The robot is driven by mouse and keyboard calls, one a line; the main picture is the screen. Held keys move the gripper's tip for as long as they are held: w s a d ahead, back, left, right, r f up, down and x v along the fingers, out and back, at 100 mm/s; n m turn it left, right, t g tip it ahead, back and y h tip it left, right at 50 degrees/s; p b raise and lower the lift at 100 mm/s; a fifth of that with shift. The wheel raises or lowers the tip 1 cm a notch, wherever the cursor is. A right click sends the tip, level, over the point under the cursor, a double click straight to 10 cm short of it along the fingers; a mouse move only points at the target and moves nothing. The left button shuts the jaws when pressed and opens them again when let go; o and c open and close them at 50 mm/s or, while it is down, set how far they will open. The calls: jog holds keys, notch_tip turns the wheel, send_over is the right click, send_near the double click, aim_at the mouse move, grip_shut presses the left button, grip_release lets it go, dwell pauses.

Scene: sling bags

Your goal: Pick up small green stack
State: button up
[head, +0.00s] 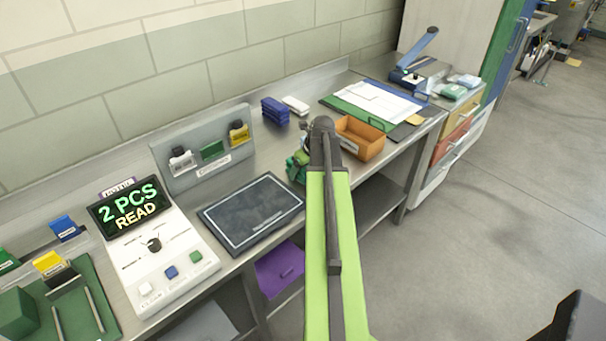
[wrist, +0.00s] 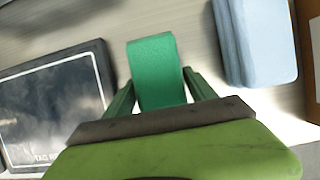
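The small green stack (wrist: 153,72) shows in the wrist view as an upright-looking green block between the two dark green fingers of my gripper (wrist: 160,88). One finger lies close along each side of it. I cannot tell whether they press on it or leave a thin gap. In the head view my gripper (head: 298,166) is over the bench, right of the dark pad, partly hidden by my lime arm. The green stack cannot be told apart from the green fingers there.
A dark pad (head: 251,213) lies left of my gripper, and an orange open box (head: 360,139) stands right. A blue stack (head: 275,111) and a white block (head: 295,105) sit behind. A light blue block (wrist: 257,42) is close right in the wrist view. A display console (head: 155,250) stands left.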

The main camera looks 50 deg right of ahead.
jog(key=c, duration=1.2)
jog(key=shift+o, duration=0.2)
jog(key=shift+r, duration=0.1)
